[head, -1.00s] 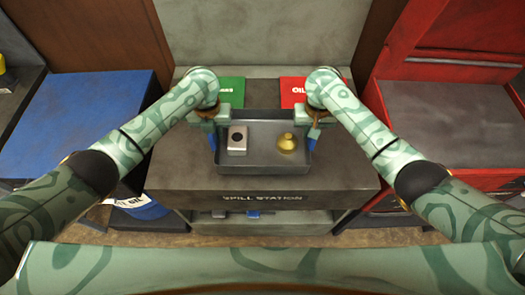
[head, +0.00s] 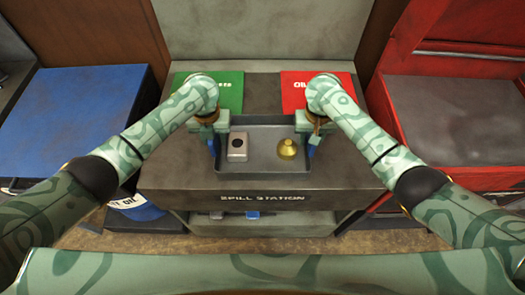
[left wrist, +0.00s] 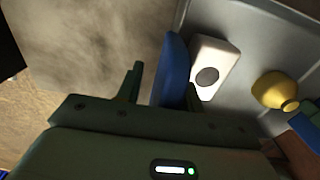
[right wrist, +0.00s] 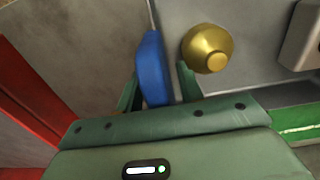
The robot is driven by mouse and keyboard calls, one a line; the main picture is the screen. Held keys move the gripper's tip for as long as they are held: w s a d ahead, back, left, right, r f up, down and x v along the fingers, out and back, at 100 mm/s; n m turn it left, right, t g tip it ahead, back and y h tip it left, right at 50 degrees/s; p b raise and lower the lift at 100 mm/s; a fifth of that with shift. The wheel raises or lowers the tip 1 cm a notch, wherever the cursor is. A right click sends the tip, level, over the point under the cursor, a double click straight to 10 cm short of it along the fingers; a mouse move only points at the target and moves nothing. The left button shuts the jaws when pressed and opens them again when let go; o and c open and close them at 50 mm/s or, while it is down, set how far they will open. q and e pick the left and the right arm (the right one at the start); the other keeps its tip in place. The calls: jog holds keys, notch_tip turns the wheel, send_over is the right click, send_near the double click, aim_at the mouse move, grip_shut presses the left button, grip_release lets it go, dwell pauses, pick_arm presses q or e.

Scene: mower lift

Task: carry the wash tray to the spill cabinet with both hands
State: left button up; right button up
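The grey wash tray (head: 262,163) sits level on the dark top of the spill cabinet (head: 350,180), labelled "SPILL STATION". In it are a pale block with a dark round spot (head: 238,146) at left and a brass, rounded piece (head: 287,148) at right. My left gripper (left wrist: 164,76) straddles the tray's left blue handle (left wrist: 172,68), with a gap beside one finger. My right gripper (right wrist: 158,72) straddles the right blue handle (right wrist: 152,68), also with a gap beside one finger. Both look open around the handles. The tray's underside is hidden.
A green mat (head: 226,86) and a red mat (head: 304,86) lie behind the tray. A blue-topped unit (head: 70,120) stands at left and a red cabinet (head: 440,115) at right. A lower shelf (head: 290,224) holds small items. The cabinet top is clear on both sides.

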pick_arm(q)
jog(key=shift+d+r, duration=0.1)
jog(key=shift+r, duration=0.05)
pick_arm(e)
jog(key=shift+a+r, duration=0.1)
pick_arm(q)
jog(key=shift+r, duration=0.3)
notch_tip(320, 180, up, 11)
jog(key=shift+w+f, duration=0.1)
jog(key=shift+w, duration=0.05)
jog(key=shift+r, duration=0.2)
pick_arm(e)
jog(key=shift+r, duration=0.25)
notch_tip(320, 180, up, 12)
jog(key=shift+w+f, duration=0.1)
jog(key=shift+f, duration=0.15)
jog(key=shift+f, duration=0.1)
